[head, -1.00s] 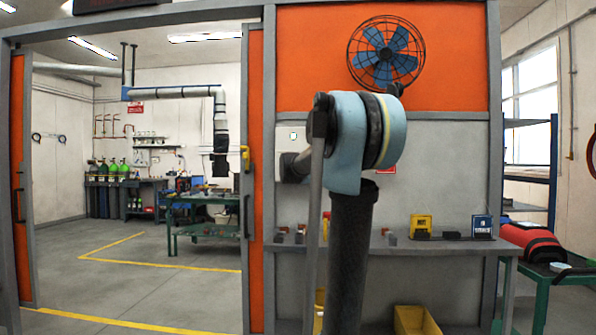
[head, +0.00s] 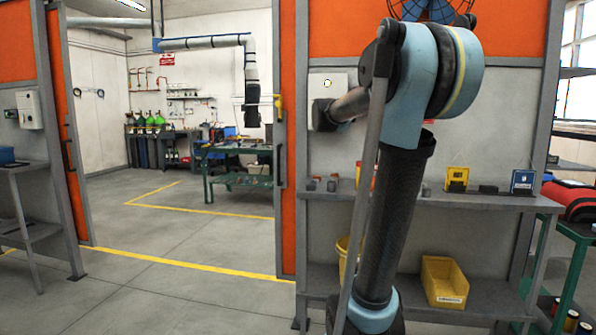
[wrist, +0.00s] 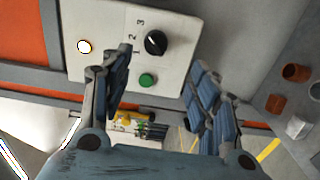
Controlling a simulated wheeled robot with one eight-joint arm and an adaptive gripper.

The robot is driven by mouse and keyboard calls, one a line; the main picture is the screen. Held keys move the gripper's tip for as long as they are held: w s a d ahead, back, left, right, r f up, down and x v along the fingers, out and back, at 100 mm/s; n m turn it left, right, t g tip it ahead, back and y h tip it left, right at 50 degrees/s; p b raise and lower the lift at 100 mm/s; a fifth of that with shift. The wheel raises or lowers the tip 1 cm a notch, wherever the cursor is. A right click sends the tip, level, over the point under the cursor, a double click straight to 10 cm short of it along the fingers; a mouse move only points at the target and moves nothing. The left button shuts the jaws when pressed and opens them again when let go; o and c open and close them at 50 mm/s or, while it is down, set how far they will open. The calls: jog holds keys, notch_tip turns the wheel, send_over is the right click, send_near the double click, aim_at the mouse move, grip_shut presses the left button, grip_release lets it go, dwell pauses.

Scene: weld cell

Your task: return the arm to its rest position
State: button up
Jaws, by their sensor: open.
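My arm (head: 405,195) rises on the right of the head view, bent at the top, with its forearm reaching away toward the wall. My gripper shows in the wrist view (wrist: 158,98), its two blue-grey fingers spread apart with nothing between them. In the wrist view, a white control box (wrist: 175,50) lies beyond the fingers, with a black rotary knob (wrist: 155,42), a green button (wrist: 147,80) and a round white light (wrist: 84,47). In the head view my arm partly covers this box (head: 338,82); the fingertips are not clear there.
A grey shelf bench (head: 480,203) with small blocks runs along the wall behind my arm. A yellow bin (head: 443,282) stands on its lower shelf. A green table (head: 568,228) is at the right. Open floor (head: 180,275) lies at the left, before the doorway.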

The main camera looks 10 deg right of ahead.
jog(key=s+d+f+m+g+h, duration=0.1)
jog(key=s+d+f+m+g, duration=0.3)
jog(key=s+f, duration=0.7)
jog(key=s+d+f+m+g+h, duration=0.15)
jog(key=s+f+m+g, duration=0.35)
jog(key=s+f, duration=0.5)
jog(key=s+a+f+m+g+y, duration=0.1)
jog(key=s+a+f, duration=0.3)
jog(key=s+f, duration=0.4)
jog(key=s+a+f+m+g+y, duration=0.2)
jog(key=s+a+f+g+y, duration=0.1)
jog(key=s+f, duration=0.6)
jog(key=s+a+f+m+g+y, duration=0.1)
jog(key=s+a+f+y, duration=0.3)
jog(key=s+f, duration=0.4)
jog(key=shift+s+a+f+m+g, duration=0.3)
jog(key=shift+s+f+m+g, duration=0.1)
jog(key=shift+f+g, duration=0.15)
